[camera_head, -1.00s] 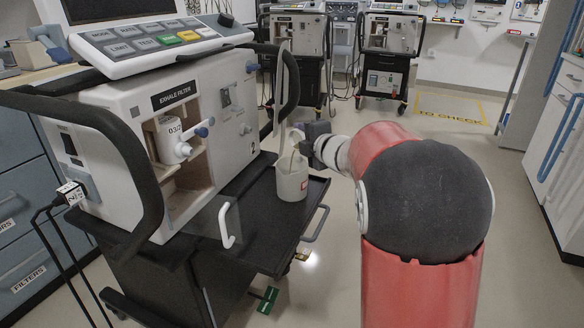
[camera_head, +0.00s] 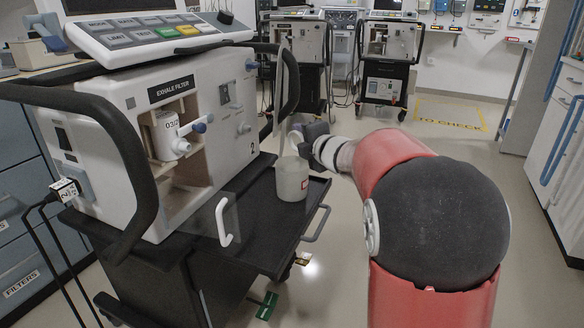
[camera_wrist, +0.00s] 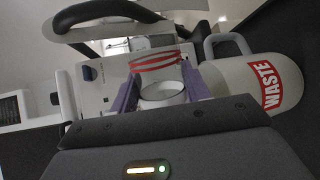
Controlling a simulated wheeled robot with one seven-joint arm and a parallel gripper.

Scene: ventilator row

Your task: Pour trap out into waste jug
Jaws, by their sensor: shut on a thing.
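The waste jug (camera_head: 291,182) is a pale jug with a red label. It stands upright on the black tray of the front ventilator cart. In the wrist view the jug (camera_wrist: 238,80) is at the right, with its handle on top and its WASTE label. My gripper (camera_head: 299,138) is above the jug's top right side. In the wrist view its purple fingers are shut on the trap (camera_wrist: 163,93), a pale round cup with a ring-like rim, just left of the jug. The trap's contents cannot be made out.
The ventilator (camera_head: 170,140) stands left of the jug, with an open filter bay and a clear door with a white handle (camera_head: 223,220) swung outward. The black tray (camera_head: 255,232) is bare in front of the jug. Other ventilators stand behind; floor at right is free.

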